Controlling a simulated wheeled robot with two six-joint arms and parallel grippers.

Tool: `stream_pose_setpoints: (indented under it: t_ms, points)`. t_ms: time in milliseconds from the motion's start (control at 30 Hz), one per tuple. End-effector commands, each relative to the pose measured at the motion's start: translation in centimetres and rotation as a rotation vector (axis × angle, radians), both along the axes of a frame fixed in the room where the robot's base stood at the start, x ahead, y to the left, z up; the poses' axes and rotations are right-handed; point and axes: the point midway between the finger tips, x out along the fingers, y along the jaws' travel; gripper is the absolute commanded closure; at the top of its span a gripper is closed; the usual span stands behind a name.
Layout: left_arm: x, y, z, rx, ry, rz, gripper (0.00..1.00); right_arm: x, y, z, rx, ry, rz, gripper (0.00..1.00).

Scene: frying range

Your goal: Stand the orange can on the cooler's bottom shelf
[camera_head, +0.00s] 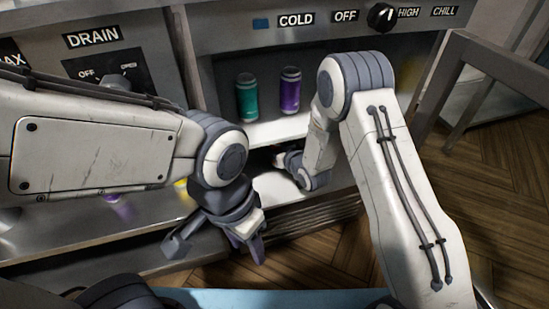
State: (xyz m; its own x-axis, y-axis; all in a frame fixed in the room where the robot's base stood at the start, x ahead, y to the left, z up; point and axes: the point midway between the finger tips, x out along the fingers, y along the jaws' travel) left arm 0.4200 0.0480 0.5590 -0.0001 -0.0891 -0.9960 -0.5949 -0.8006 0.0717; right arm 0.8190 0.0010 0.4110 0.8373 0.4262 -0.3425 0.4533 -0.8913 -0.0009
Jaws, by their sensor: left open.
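The cooler stands open, with an upper shelf (272,132) and a bottom shelf (272,186) below it. I cannot make out the orange can; my right arm covers part of the bottom shelf. My right arm reaches into the cooler's lower space, and its gripper (285,160) is mostly hidden in shadow and behind the wrist, so its jaws do not show clearly. My left gripper (215,243) is open and empty, pointing down in front of the counter, left of the cooler.
A green can (247,98) and a purple can (290,91) stand on the upper shelf. The cooler's door frame (490,65) is swung open at the right. A metal ledge (60,232) runs along the left. Wooden floor shows in front.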

Motion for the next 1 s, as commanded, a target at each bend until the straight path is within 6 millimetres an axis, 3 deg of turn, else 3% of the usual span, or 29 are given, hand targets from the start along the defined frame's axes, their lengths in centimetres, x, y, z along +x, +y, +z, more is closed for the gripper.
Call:
stream_pose_setpoints:
  t_ms: [267,733,767,800,833,1000]
  points:
    - [0.0,0.0,-3.2,0.000,0.000,0.000,0.50,0.0,0.0,-4.8,-0.001,0.002,0.000,1.00]
    - [0.0,0.0,-3.9,0.000,0.000,0.000,0.50,0.4,0.1,-5.1,0.000,-0.001,0.000,1.00]
    - [0.0,0.0,-3.9,0.000,0.000,0.000,0.50,0.3,0.1,-5.2,0.000,0.001,0.000,0.31]
    - [0.0,0.0,-3.8,0.000,0.000,0.000,0.50,0.3,0.1,-5.1,0.000,0.001,0.000,0.16]
    - [0.0,0.0,-3.8,-0.001,-0.001,0.000,0.50,0.3,0.1,-5.1,0.000,0.001,0.000,0.05]
    - [0.0,0.0,-3.8,-0.001,-0.001,0.000,0.50,0.3,0.1,-5.1,0.000,0.001,0.000,0.05]
